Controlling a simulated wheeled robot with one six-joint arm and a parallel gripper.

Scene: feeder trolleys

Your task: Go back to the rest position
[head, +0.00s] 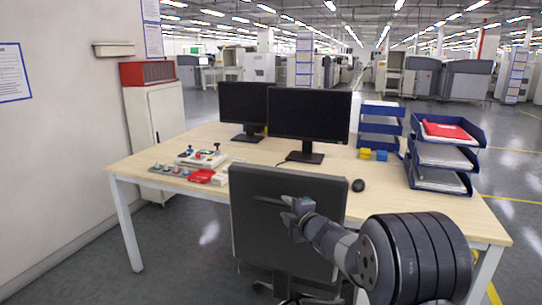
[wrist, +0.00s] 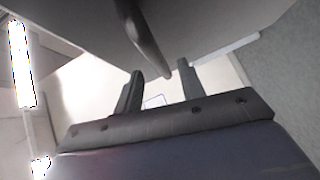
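My gripper (head: 290,212) is in front of the backrest of a dark office chair (head: 262,235) in the head view, at the near side of the desk. I cannot tell whether it touches the chair. In the wrist view two dark fingers (wrist: 160,70) stand apart, with nothing visible held between them. My arm reaches in from the lower right of the head view and hides part of the desk's front.
The wooden desk (head: 330,172) bears two monitors (head: 309,114), a mouse (head: 358,185), blue letter trays (head: 443,157), yellow and blue blocks (head: 373,155) and small parts at left. A white cabinet (head: 155,125) stands by the left wall. Open floor lies left of the desk.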

